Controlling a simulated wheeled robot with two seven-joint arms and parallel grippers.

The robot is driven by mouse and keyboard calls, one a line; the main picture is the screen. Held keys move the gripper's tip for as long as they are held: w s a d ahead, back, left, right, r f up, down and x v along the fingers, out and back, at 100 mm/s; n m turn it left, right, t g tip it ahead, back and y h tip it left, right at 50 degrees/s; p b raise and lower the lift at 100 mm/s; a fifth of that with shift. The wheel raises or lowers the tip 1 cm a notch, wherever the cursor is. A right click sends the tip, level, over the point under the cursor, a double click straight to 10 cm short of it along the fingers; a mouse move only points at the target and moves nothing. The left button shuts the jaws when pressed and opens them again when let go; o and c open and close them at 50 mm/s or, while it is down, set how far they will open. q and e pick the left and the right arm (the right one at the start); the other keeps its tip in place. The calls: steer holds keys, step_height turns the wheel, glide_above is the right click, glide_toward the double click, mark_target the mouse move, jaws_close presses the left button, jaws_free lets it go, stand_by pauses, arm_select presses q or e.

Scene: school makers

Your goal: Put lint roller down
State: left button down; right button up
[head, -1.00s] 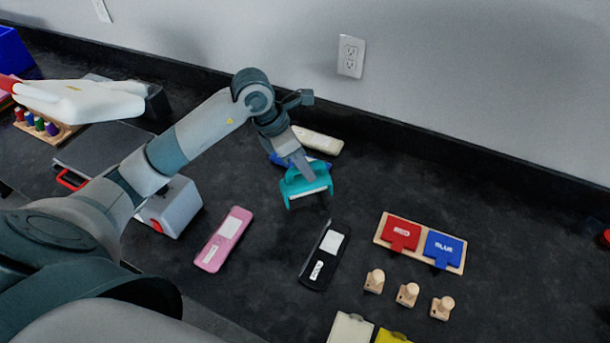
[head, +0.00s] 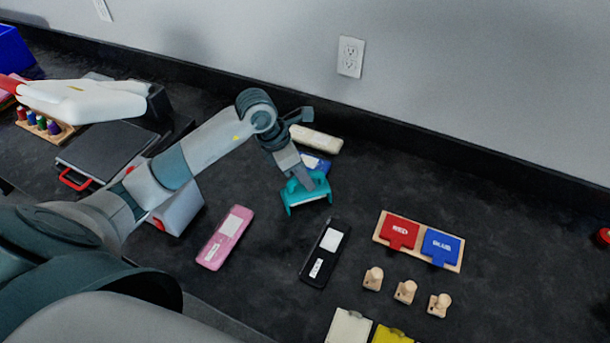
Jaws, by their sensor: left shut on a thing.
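My left gripper (head: 303,182) reaches in from the left and is shut on a teal thing with a pale strip along its lower side, which I take as the lint roller (head: 292,200). The gripper covers part of it. It is over the dark countertop, just in front of a blue item (head: 316,164); I cannot tell whether it touches the counter. My right gripper is not in view.
A pink case (head: 225,238) and a black case (head: 325,254) lie in front, and a cream item (head: 316,139) lies behind. A wooden board (head: 375,237) with red and blue pieces and three wooden pegs (head: 405,291) are to the right.

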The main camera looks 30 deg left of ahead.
arm_select(q)
steer(key=shift+f, duration=0.1)
steer(key=c, duration=1.7)
jaws_free()
steer(key=shift+o, duration=0.2)
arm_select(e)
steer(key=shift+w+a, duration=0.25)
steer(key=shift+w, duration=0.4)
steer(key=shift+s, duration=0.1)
